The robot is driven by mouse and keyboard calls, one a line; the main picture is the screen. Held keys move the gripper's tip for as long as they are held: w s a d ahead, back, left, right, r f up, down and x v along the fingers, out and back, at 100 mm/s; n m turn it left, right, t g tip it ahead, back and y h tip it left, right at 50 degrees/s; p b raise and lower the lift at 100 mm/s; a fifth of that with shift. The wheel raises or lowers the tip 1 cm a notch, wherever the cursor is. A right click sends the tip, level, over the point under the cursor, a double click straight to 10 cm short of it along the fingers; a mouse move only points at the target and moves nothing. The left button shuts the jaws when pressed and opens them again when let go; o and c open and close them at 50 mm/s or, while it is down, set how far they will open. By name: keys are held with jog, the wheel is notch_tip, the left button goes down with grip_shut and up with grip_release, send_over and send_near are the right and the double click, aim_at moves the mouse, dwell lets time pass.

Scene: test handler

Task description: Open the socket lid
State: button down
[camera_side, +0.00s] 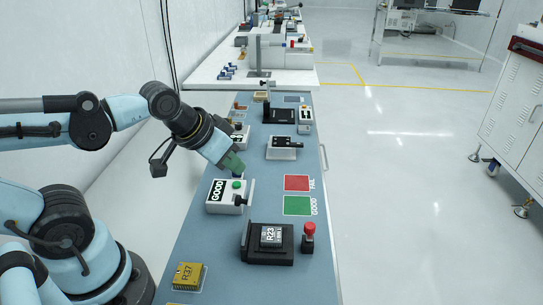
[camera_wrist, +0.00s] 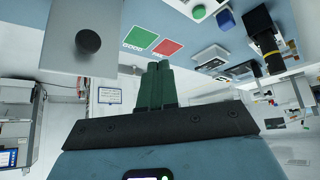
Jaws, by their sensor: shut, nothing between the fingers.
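My gripper (camera_side: 234,163) has green fingers. In the side view it hangs tilted over the blue bench, just behind the white GOOD box (camera_side: 214,208). In the wrist view its fingers (camera_wrist: 156,85) are together and empty. No part clearly reads as the socket lid. A black socket-like block (camera_side: 256,258) holding a part marked R23 (camera_side: 271,236) stands at the near end of the bench. A white unit with a black top (camera_side: 285,142) stands farther back, right of my gripper. In the wrist view, a grey block with a black knob (camera_wrist: 88,42) is close, at upper left.
Red FAIL (camera_side: 297,183) and green GOOD (camera_side: 297,206) patches lie flat on the bench (camera_side: 215,272). A red-knobbed post (camera_side: 309,232) stands beside the R23 block. A yellow part marked R37 (camera_side: 187,276) lies near the front left. A white cabinet (camera_side: 515,110) stands far right.

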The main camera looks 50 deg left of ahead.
jog(key=w+d+r+n+g+y, duration=0.25)
jog(key=d+n+g, duration=0.2)
jog(key=d, duration=0.35)
jog(key=w+d+r+n+g+y, duration=0.1)
jog(key=w+d+r+n+g, duration=0.3)
jog(key=d+g, duration=0.25)
jog(key=s+a+f, duration=0.5)
jog(key=s+f, duration=0.1)
jog(key=f, duration=0.1)
jog(key=shift+a+f, duration=0.15)
jog(key=shift+f, duration=0.25)
jog(key=shift+s, duration=0.1)
